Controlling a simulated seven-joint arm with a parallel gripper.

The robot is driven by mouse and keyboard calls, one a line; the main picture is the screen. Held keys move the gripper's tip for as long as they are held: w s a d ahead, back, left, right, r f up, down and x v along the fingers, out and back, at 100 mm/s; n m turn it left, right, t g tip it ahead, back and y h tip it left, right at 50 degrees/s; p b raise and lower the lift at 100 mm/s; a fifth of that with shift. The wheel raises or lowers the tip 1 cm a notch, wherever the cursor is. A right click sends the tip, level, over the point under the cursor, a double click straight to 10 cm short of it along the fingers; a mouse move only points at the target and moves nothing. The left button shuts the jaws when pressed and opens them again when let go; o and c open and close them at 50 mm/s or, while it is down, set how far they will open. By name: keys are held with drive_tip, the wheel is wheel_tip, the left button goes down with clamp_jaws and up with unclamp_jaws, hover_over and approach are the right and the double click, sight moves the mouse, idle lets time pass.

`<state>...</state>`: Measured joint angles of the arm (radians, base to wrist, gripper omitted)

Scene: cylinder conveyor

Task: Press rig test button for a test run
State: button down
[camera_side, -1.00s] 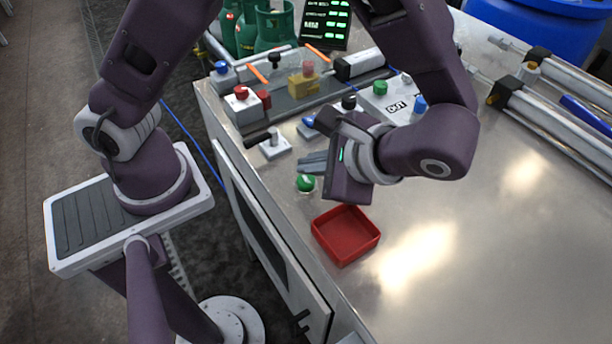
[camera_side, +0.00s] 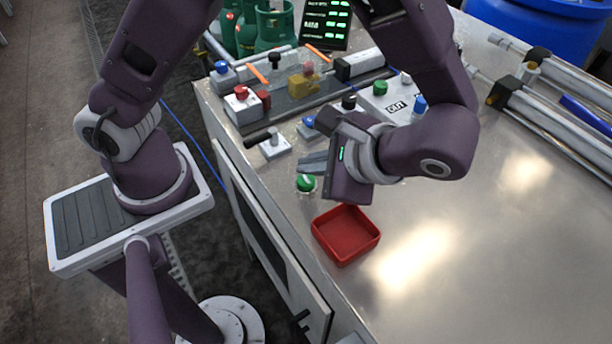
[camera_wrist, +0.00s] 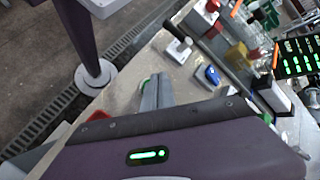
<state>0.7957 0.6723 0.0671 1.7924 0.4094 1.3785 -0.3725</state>
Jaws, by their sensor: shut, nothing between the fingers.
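My gripper (camera_side: 306,163) is shut and empty, low over the near left part of the metal table. It also shows in the wrist view (camera_wrist: 160,80), fingers together. A round green button (camera_side: 306,183) sits on the table just below the fingers; in the wrist view its green edge (camera_wrist: 145,83) shows partly behind them. A red button on a white box (camera_side: 241,92) stands farther left. Another green button (camera_side: 380,88) is on a white panel. I cannot tell any rig-test label.
A black-handled lever on a white base (camera_side: 274,147) stands left of the fingers. An empty red tray (camera_side: 345,250) lies in front. A rig with a yellow block (camera_side: 303,84) and a screen with green text (camera_side: 327,20) are behind. The right tabletop is largely clear.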

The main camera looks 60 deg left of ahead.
drive_tip(key=shift+f, duration=0.15)
drive_tip(key=shift+f, duration=0.25)
